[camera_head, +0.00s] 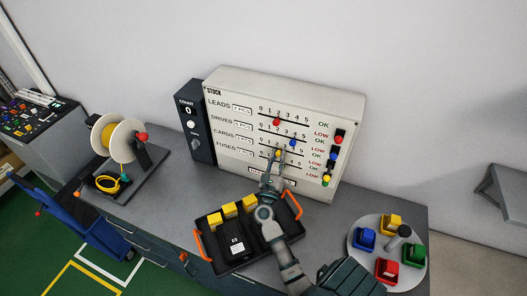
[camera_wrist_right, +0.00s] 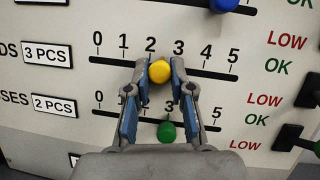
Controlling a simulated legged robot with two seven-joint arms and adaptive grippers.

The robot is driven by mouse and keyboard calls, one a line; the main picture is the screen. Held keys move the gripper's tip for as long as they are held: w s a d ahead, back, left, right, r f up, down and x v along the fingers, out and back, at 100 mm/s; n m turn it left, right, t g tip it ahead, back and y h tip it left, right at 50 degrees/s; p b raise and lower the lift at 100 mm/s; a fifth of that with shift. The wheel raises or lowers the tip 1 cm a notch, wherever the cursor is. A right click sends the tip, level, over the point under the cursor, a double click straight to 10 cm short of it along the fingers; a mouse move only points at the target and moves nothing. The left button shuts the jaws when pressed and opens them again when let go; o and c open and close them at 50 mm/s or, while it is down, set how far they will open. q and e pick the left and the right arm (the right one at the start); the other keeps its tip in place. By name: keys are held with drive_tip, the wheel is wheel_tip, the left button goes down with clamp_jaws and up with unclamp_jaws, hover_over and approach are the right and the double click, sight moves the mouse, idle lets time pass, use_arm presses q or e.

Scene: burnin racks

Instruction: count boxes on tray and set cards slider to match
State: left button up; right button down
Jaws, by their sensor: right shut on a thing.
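The STOCK panel (camera_head: 235,85) stands at the back of the bench with several slider rows. The cards row, labelled 3 PCS, has a yellow slider knob (camera_wrist_right: 159,72), just right of the 2 mark in the right wrist view. My right gripper (camera_head: 277,156) is at this knob; its fingers (camera_wrist_right: 159,80) are closed on both sides of it. The black tray (camera_head: 206,247) with orange handles is below my right arm. My arm hides part of the tray. My left gripper is out of view.
A green fuses knob (camera_wrist_right: 166,131) sits just below my fingers, and a blue drives knob (camera_head: 292,143) above. Coloured levers (camera_head: 338,135) line the panel's right side. A count unit (camera_head: 188,111) reads 0. A spool stand (camera_head: 124,140) and a round tray (camera_head: 352,242) with coloured bins flank the bench.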

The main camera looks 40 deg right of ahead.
drive_tip(key=shift+s+d+f, duration=0.2)
drive_tip(key=shift+s+d, duration=0.05)
drive_tip(key=shift+s, duration=0.4)
drive_tip(key=c, duration=1.2)
unclamp_jaws()
drive_tip(key=shift+o, duration=1)
drive_tip(key=shift+a+r, duration=0.1)
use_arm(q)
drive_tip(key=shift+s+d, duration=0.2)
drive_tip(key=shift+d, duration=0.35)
use_arm(e)
drive_tip(key=v, duration=1.2)
drive_tip(key=shift+s+a, duration=0.2)
drive_tip(key=shift+a, duration=0.05)
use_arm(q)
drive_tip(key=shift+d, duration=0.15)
use_arm(e)
drive_tip(key=shift+d+r, duration=0.1)
drive_tip(key=shift+d, duration=0.1)
